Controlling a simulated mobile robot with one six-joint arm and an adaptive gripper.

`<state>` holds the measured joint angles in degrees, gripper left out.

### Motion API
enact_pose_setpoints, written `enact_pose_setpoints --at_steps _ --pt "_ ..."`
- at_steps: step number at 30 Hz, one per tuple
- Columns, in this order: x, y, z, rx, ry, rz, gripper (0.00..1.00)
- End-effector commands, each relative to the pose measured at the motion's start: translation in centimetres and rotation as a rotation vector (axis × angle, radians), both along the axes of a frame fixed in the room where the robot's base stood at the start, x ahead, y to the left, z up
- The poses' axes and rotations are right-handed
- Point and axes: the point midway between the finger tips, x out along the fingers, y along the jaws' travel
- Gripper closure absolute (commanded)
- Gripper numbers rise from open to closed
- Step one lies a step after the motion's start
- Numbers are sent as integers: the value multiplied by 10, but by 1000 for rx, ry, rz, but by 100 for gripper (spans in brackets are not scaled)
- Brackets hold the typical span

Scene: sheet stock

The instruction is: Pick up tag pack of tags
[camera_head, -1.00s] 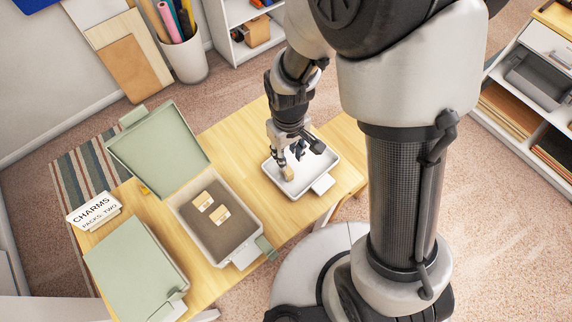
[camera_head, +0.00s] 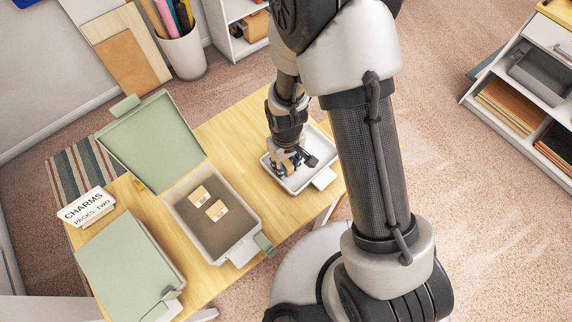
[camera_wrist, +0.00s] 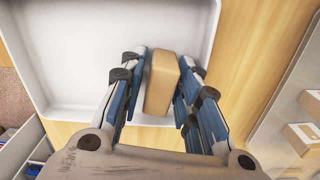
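A small tan block-shaped pack, seemingly the tag pack (camera_wrist: 162,82), is in the shallow white tray (camera_wrist: 75,85) and lies between my gripper's fingers. In the head view the tray (camera_head: 323,177) stands at the right end of the wooden table, and my gripper (camera_head: 288,165) reaches down into it. In the wrist view my gripper (camera_wrist: 163,75) is open, with blue-padded fingers on both sides of the pack. Narrow gaps seem to show beside it. The pack is mostly hidden by the fingers in the head view.
An open box (camera_head: 248,207) left of the tray holds two small tan packs (camera_head: 208,204). A closed green-lidded box (camera_head: 125,270) and a CHARMS sign (camera_head: 86,206) stand farther left. Bare wooden tabletop (camera_head: 228,133) shows behind the tray.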

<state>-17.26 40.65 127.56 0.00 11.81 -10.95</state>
Motion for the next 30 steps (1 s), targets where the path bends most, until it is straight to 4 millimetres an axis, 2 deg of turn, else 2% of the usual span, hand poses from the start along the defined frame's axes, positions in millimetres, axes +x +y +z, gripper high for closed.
enact_pose_setpoints --at_steps 5,16,25,30 --pt "0 0 1 0 -1 0 71" --pt "0 0 1 0 0 0 96" --pt "0 0 3 0 -1 0 97" --pt "1 0 17 1 -2 0 97"
